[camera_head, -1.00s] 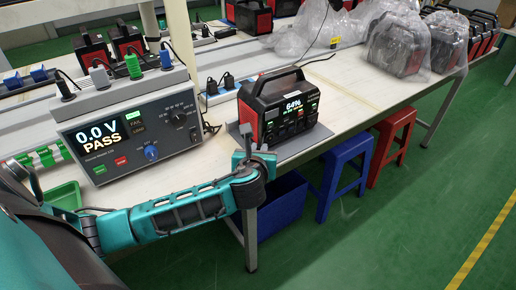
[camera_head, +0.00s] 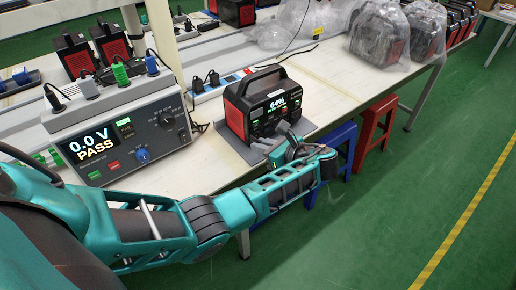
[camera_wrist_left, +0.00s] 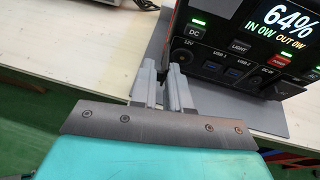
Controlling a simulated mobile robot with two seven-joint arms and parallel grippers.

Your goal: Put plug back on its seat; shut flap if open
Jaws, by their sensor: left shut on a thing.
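The black and red power station (camera_head: 262,104) stands on a grey mat (camera_head: 238,143) near the table's front edge, its screen reading 64%. Its lit front panel (camera_wrist_left: 240,50) shows in the left wrist view. My left gripper (camera_head: 284,134) is in front of that panel. In the left wrist view its grey fingers (camera_wrist_left: 162,80) are close together beside the panel's left end, near the 12V socket; what is between them cannot be made out. Several plugs, including a green one (camera_head: 121,74) and a grey one (camera_head: 88,86), sit on top of the tester. I cannot make out an open flap.
The tester (camera_head: 125,135) reads 0.0 V PASS at the left. A white power strip (camera_head: 210,90) with black plugs lies behind the power station. Bagged units (camera_head: 385,35) stand at the back right. Blue (camera_head: 340,140) and red (camera_head: 374,133) stools are beside the table.

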